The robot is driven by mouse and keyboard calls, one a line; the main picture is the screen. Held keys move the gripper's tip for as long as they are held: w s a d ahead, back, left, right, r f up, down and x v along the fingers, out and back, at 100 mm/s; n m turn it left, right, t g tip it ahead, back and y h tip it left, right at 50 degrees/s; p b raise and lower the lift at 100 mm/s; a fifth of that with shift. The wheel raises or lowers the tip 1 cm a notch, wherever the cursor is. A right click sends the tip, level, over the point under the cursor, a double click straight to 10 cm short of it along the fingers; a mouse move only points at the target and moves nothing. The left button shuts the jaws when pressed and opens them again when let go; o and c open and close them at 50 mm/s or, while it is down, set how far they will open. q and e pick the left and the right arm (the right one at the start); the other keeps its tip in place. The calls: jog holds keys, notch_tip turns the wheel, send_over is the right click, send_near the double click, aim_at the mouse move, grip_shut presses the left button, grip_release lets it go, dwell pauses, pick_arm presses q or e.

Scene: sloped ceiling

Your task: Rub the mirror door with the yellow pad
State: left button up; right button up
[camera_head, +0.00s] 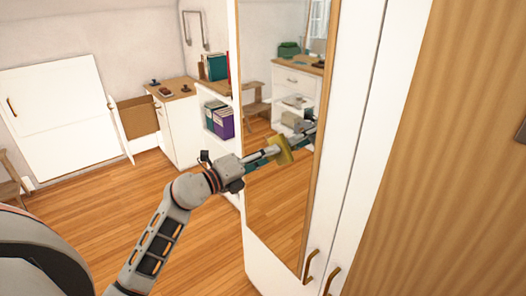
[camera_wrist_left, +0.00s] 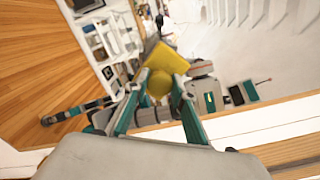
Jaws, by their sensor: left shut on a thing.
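The mirror door (camera_head: 278,205) is a tall mirror in a wooden frame on a white wardrobe, right of centre in the head view. My left gripper (camera_head: 268,157) reaches it from the left and is shut on the yellow pad (camera_head: 286,150). The pad stands upright in front of the glass at mid-height, with my gripper's reflection just beyond it. I cannot tell whether pad and glass touch. In the left wrist view the pad (camera_wrist_left: 166,62) sits between the teal fingers (camera_wrist_left: 158,105), and the mirror's reflection lies behind it. My right gripper is out of view.
Brass handles (camera_head: 310,266) stick out low on the wardrobe doors. A shelf with binders (camera_head: 218,118) stands left of the mirror, beside a low white cabinet (camera_head: 180,130). A wooden panel (camera_head: 455,150) fills the right. The wooden floor (camera_head: 100,225) at left is clear.

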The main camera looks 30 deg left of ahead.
pick_arm(q)
jog(key=w+a+b, duration=0.1)
jog(key=w+a, duration=0.2)
jog(key=a, duration=0.3)
jog(key=shift+a, duration=0.4)
dwell(0.5)
jog(key=p+v, duration=0.1)
jog(key=v, duration=0.5)
dwell(0.5)
jog(key=shift+s, duration=0.15)
jog(key=shift+v, duration=1.45)
